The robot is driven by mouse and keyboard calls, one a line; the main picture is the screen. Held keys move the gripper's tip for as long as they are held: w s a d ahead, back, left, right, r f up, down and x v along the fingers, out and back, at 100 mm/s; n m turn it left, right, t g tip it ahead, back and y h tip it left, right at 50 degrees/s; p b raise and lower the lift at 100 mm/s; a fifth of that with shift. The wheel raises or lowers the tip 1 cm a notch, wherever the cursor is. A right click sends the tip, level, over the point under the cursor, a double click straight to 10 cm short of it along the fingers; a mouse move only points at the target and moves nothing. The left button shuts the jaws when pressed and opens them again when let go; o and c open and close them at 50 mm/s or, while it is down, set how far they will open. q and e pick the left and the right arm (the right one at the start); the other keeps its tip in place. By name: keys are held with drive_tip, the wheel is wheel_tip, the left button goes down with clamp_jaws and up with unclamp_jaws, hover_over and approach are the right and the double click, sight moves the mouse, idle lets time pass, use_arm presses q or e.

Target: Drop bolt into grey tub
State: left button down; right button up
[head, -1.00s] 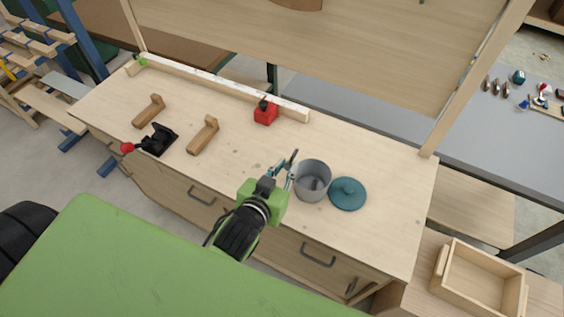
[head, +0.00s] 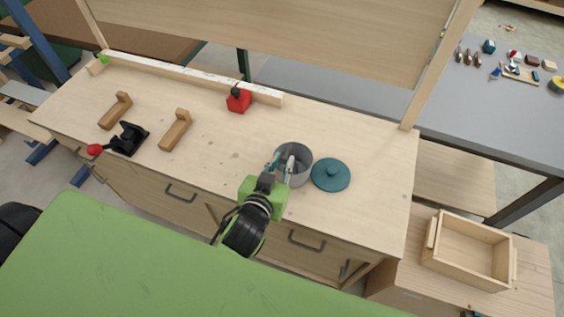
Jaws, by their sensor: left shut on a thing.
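The grey tub (head: 302,176) stands open on the wooden workbench, near its front edge. My left gripper (head: 281,164) reaches in from below and has its fingertips over the tub's left side and opening. It is shut on the bolt, which is mostly hidden by the fingers and hard to make out against the tub. A teal lid (head: 331,174) with a knob lies flat on the bench just right of the tub. My right gripper is not in view.
On the workbench (head: 225,145) are a red block-like object (head: 238,100), two wooden L-shaped pieces (head: 176,130) and a black clamp with a red knob (head: 128,139). A long pale bar (head: 185,75) lies along the back. A wooden tray (head: 470,250) sits lower right.

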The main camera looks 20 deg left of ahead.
use_arm(q)
drive_tip(key=shift+f, duration=0.1)
drive_tip(key=c, duration=1.8)
unclamp_jaws()
drive_tip(key=shift+c, duration=0.2)
drive_tip(key=v, duration=1.2)
drive_tip(key=shift+f, duration=0.1)
